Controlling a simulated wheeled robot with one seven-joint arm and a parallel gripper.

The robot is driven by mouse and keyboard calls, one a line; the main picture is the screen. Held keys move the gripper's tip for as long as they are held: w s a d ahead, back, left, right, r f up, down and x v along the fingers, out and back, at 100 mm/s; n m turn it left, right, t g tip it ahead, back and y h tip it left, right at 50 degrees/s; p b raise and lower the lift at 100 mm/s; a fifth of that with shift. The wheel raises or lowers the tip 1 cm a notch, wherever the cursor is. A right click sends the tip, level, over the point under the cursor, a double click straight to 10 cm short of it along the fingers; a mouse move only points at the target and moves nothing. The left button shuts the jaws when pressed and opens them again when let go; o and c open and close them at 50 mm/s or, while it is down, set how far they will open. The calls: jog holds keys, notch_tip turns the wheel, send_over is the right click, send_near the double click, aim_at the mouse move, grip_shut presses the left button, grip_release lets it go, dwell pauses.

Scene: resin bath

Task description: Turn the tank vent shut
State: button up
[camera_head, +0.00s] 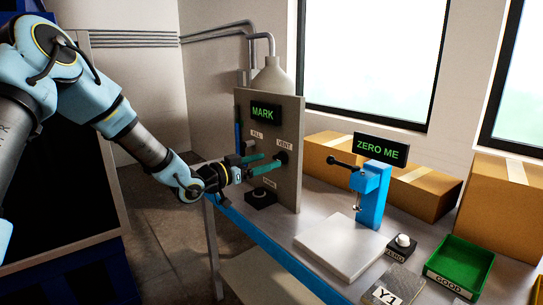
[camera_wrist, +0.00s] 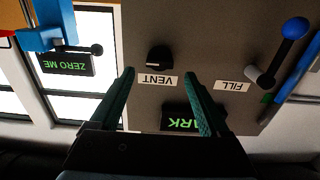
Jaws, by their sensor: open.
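The tank vent is a small black knob (camera_wrist: 159,57) on the grey panel (camera_wrist: 215,50), beside its VENT label (camera_wrist: 158,80). The wrist view is upside down. In the head view the knob (camera_head: 282,157) is partly hidden by my teal fingertips. My gripper (camera_head: 272,159) reaches toward the panel from the left. In the wrist view my gripper (camera_wrist: 159,75) is open, its fingers apart on either side of the line to the knob. The knob appears just past the fingertips; I cannot tell the exact gap, and nothing is held.
A FILL lever with a blue ball (camera_wrist: 297,27) is on the same panel. A MARK display (camera_head: 265,112) is above. A black button box (camera_head: 261,198) stands below my gripper. A blue stand (camera_head: 372,195), white plate (camera_head: 341,246) and green GOOD bin (camera_head: 462,262) occupy the bench.

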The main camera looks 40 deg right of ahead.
aim_at(276, 158)
jog(key=shift+s+d+p, duration=0.1)
jog(key=shift+d+p, duration=0.25)
jog(key=shift+d, duration=1.3)
grip_shut()
